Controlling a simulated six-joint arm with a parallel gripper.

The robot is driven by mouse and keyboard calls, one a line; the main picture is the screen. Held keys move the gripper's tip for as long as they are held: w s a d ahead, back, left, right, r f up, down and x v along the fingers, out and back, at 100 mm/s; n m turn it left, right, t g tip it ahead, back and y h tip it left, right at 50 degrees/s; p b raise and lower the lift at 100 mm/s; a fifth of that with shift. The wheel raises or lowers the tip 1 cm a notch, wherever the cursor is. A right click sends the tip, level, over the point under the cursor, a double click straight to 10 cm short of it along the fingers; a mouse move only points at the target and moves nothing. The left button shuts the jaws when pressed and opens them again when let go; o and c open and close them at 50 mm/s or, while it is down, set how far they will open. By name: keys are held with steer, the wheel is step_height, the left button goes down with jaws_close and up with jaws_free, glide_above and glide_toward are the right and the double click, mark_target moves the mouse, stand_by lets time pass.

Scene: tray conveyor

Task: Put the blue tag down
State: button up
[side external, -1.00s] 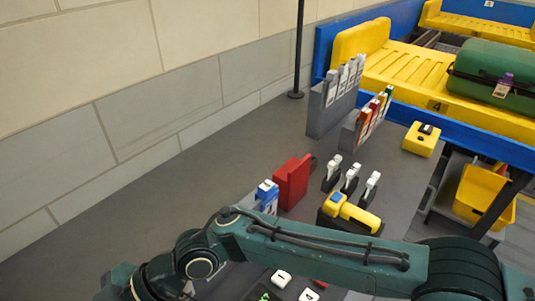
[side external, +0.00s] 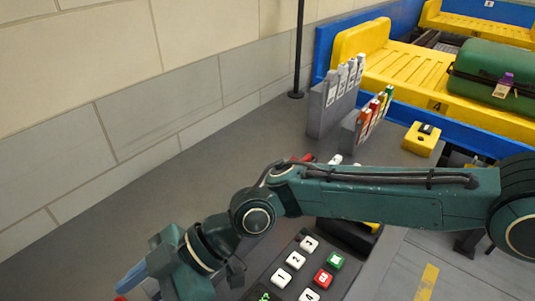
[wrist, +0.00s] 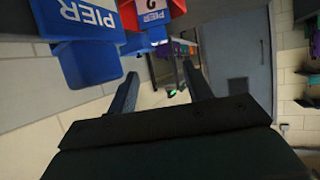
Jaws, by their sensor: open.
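I cannot pick out the blue tag for certain in either current view. The spot left of the red block (side external: 303,158), where a blue-topped white piece stood earlier, is covered by my arm in the side view. My gripper (wrist: 160,76) shows its two fingers spread apart in the wrist view, with no tag visible between them. In the side view my gripper is at the lower left, and its fingertips are not clearly seen. A blue bin (wrist: 88,68) with a PIER sign is left of the fingers, and a red bin (wrist: 175,8) is beyond.
A keypad (side external: 300,270) lies below my arm. A grey rack (side external: 334,105) with pale tags and another rack (side external: 354,130) with coloured tags stand at the back. The yellow button box (side external: 422,138) is right of them. A thin black pole (side external: 299,45) rises near the wall.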

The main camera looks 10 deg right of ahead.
steer(key=shift+w+d+r, duration=0.1)
steer(key=shift+d+r, duration=0.05)
steer(key=shift+d, duration=0.15)
stand_by(0.4)
